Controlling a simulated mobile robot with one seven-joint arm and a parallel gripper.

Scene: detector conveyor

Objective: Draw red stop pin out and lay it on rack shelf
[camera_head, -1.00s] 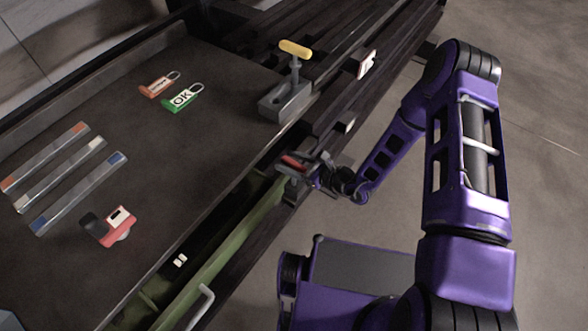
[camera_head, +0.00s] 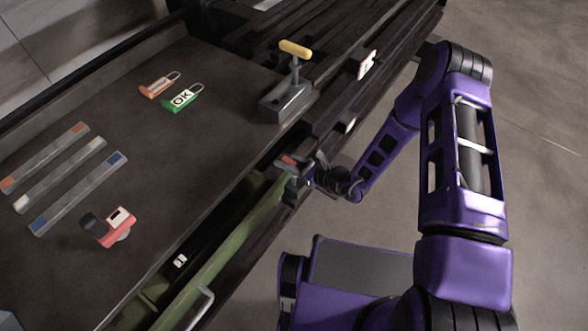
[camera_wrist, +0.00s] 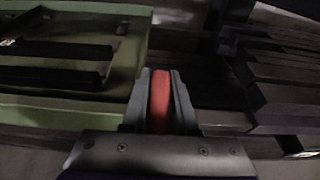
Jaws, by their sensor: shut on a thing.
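The red stop pin (camera_wrist: 160,98) stands between my two fingers in the wrist view, and my gripper (camera_wrist: 160,85) is shut on it. In the head view my gripper (camera_head: 296,165) is low beside the table's right edge, at the far end of the green drawer or frame. A small red part of the pin (camera_head: 288,160) shows there between the fingers. The pin's lower end is hidden, so I cannot tell whether it still sits in a hole. I cannot make out the rack shelf for certain.
A grey block with a yellow T-handle (camera_head: 285,100) stands at the table's edge near my gripper. Dark slatted rails (camera_head: 385,50) run behind.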

